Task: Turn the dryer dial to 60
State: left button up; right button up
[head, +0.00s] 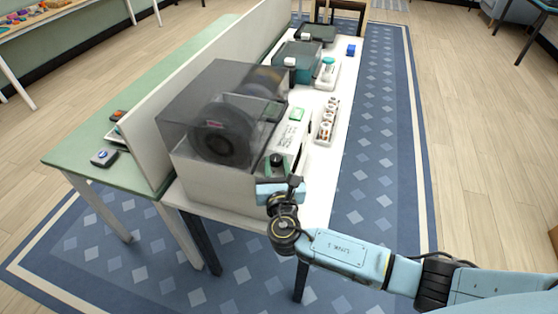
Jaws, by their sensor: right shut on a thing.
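The dryer (215,182) is a pale box with a smoky see-through lid (190,95) and dark spools inside. It stands at the near end of the white table. Its dark dial (277,159) is on the front panel, on the right side of the box. My right gripper (279,170) is at the dial and shut on it. The gripper and wrist hide part of the dial, and its pointer and marks are too small to read. My left gripper is not in view.
A tray with several small spools (327,122) stands right of the dryer. Farther back are a teal-and-dark box (298,62), a small blue block (351,50) and a dark tray (317,33). A pale divider (145,150) runs along the left. The table's near right corner is clear.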

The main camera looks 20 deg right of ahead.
jog(key=m+h, duration=0.1)
jog(key=h, duration=0.1)
jog(key=m+g+h, duration=0.1)
jog(key=h, duration=0.1)
jog(key=shift+w+a+f+m, duration=0.1)
jog(key=shift+a+m, duration=0.2)
jog(key=shift+a, duration=0.1)
jog(key=shift+w+a+m+g+h+b, duration=0.1)
jog(key=shift+m+g+h+b, duration=0.75)
jog(key=shift+h, duration=0.65)
jog(key=shift+m+g, duration=0.25)
jog(key=shift+m, duration=0.2)
jog(key=o, duration=1)
jog(key=shift+c, duration=0.2)
